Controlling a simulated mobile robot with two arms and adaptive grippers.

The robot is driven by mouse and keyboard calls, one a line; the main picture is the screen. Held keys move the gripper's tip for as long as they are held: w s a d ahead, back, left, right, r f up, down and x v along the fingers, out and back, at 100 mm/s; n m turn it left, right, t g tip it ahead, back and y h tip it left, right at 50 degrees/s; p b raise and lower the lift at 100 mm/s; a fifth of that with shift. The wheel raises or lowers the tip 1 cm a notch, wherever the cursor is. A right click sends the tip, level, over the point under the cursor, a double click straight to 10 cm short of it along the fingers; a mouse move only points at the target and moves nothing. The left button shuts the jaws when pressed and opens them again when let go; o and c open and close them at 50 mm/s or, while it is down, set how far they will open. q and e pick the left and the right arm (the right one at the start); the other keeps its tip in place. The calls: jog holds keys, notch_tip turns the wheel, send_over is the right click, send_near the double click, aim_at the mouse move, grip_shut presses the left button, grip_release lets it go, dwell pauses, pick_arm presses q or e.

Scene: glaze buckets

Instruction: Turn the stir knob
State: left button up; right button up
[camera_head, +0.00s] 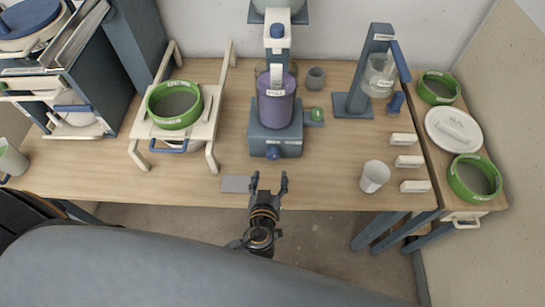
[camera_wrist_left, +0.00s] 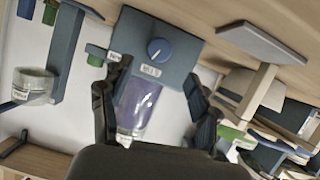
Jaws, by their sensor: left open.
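The stir knob (camera_head: 273,152) is a round blue dial on the front of the blue-grey mixer base (camera_head: 262,137). In the left wrist view the knob (camera_wrist_left: 158,50) shows a white pointer line, with a small label beside it. A clear container of purple glaze (camera_head: 277,105) stands on the base. My left gripper (camera_head: 269,181) is open and empty at the table's front edge, just in front of the knob and apart from it. In the left wrist view, its two dark fingers (camera_wrist_left: 157,75) spread to either side, with the knob seen beyond and between them. My right gripper is out of view.
A grey plate (camera_head: 236,184) lies at the table edge, left of my gripper. A white rack with a green-rimmed sieve (camera_head: 174,105) stands left. A white cup (camera_head: 374,177) and several label blocks (camera_head: 408,161) stand right. A grey cup (camera_head: 316,78) is behind.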

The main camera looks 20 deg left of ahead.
aim_at(273, 157)
pick_arm(q)
jog(key=p+x, duration=0.1)
jog(key=x, duration=0.8)
jog(key=shift+s+p, duration=0.1)
jog(key=shift+p, duration=0.2)
jog(key=c, duration=1.2)
jog(key=shift+o, duration=0.2)
jog(key=shift+f+b, duration=0.25)
jog(key=shift+b, duration=0.4)
jog(key=m+y+b, duration=0.2)
jog(key=b, duration=0.4)
jog(key=shift+d+m+g+b, duration=0.1)
jog(key=shift+m+g+b, duration=0.2)
jog(key=shift+g+b, duration=0.1)
jog(key=m+y+b, duration=0.1)
jog(key=m+b, duration=0.1)
jog(key=shift+m+y, duration=0.3)
jog(key=m+y+b, duration=0.1)
jog(key=m+b, duration=0.1)
jog(key=b, duration=0.1)
jog(key=shift+d+m+y, duration=0.15)
jog(key=shift+m+y, duration=0.15)
jog(key=shift+y, duration=0.1)
jog(key=m+y+b, duration=0.1)
jog(key=m+b, duration=0.1)
jog(key=shift+m, duration=0.3)
jog(key=shift+r+m+t+y+b, duration=0.1)
jog(key=shift+m+t+y+b, duration=0.3)
jog(key=shift+m+y+b, duration=0.5)
